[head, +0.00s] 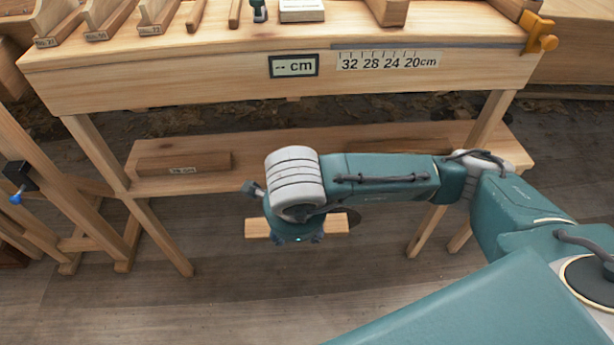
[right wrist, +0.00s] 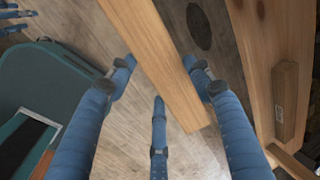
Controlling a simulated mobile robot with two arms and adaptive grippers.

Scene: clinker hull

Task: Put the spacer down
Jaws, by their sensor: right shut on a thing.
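The spacer, a plain light wooden bar (right wrist: 150,45), lies between the blue fingers of my right gripper (right wrist: 158,75) in the right wrist view. The gripper is shut on it. In the head view the spacer (head: 258,228) sticks out on both sides of my right gripper (head: 298,238), roughly level. It is above the floor in front of the bench, apart from the lower shelf. The gripper hides its middle. Blue fingers, apparently of my left gripper (right wrist: 15,13), show at the top left corner of the wrist view, too small to judge.
The wooden bench (head: 180,92) bears a blank "-- cm" plate (head: 294,66) and a scale plate (head: 388,61). Its lower shelf (head: 345,140) holds a labelled block (head: 185,163) at the left. The shelf right of that block looks clear. An orange clamp (head: 540,36) sits at the top right.

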